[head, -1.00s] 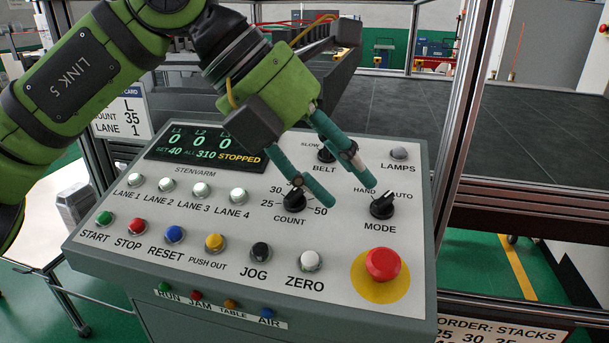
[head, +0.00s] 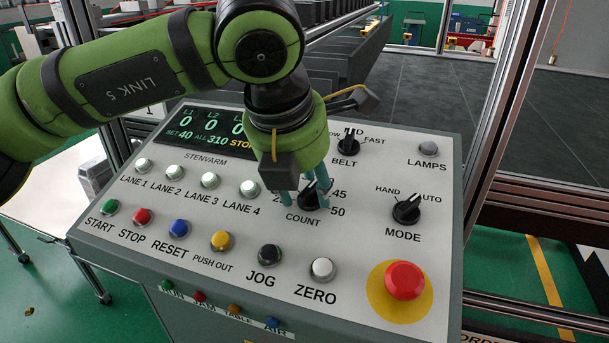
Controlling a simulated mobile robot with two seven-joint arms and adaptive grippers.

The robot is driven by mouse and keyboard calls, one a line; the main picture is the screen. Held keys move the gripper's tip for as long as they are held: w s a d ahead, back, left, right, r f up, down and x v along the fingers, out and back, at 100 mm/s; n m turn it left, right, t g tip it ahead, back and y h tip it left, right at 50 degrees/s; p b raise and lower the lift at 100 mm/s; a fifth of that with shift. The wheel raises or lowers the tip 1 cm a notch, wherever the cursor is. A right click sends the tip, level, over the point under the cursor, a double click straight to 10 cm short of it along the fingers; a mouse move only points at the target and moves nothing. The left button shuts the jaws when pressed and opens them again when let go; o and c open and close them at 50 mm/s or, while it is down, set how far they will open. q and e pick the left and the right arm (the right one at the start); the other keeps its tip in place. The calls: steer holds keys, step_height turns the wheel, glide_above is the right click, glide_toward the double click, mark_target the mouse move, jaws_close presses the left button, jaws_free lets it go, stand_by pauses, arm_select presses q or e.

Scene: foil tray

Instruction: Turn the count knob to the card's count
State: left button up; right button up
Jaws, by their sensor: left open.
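The black count knob (head: 309,198) sits on the grey control panel (head: 350,240), above the COUNT label. My left gripper (head: 304,196) is over it, pointing down, with its teal fingers apart, one on each side of the knob. I cannot tell whether they touch it. The knob's pointer faces roughly up; the gripper hides part of the scale, with 45 and 50 readable on the right. The display (head: 200,132) reads SET 40 and ALL 310, its right end covered. The card is not visible now. My right gripper is not in view.
The belt knob (head: 348,145) is behind the count knob and the mode knob (head: 406,210) to its right. Lane buttons (head: 249,188) are close on the left. The zero button (head: 322,269) and red mushroom button (head: 404,281) are in front.

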arm_select(q)
steer(key=shift+s, duration=0.1)
jaws_close()
steer(key=shift+f+b, duration=0.2)
steer(key=shift+b, duration=0.45)
steer(key=n+b, duration=0.4)
steer(key=b, duration=0.2)
steer(key=shift+f, duration=0.1)
steer(key=shift+s+r+n+y+b, duration=0.1)
steer(key=shift+r+n+y+b, duration=0.1)
steer(key=shift+n+b, duration=0.7)
steer(key=shift+r+n+y+b, duration=0.1)
steer(key=shift+n+y+b, duration=0.1)
steer(key=shift+n+b, duration=0.65)
steer(key=shift+n, duration=0.25)
